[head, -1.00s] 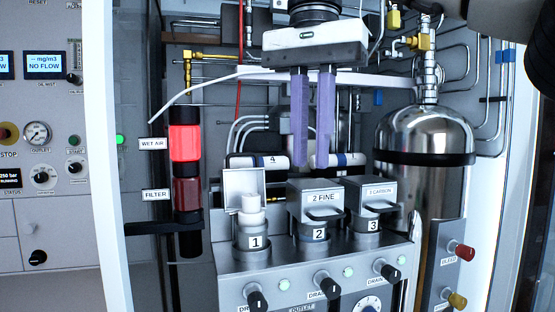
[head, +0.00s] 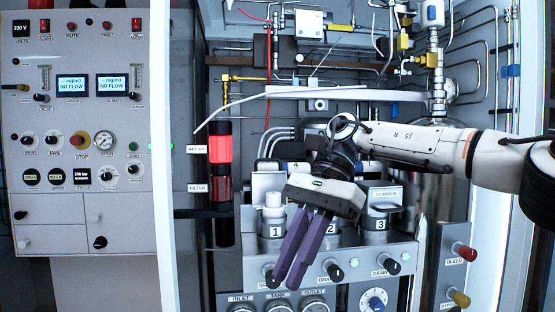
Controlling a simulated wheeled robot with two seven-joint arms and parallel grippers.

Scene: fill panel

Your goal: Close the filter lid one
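Filter housing one (head: 271,231), marked 1, stands at the left of the metal filter block. Its lid (head: 266,182) is open and stands upright behind the opening. A white filter cartridge (head: 273,203) sticks up out of the housing. My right gripper (head: 282,284) comes in from the right, with its two purple fingers pointing down and left. They are slightly apart with nothing between them. The fingers pass in front of the block, just right of housing one in the picture; I cannot tell whether they touch it. My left gripper is not in view.
Housing two (head: 331,230) is partly hidden by my gripper. Drain knobs (head: 335,271) stick out below the housings. A silver tank is behind my arm. A white cabinet post (head: 163,180) stands left.

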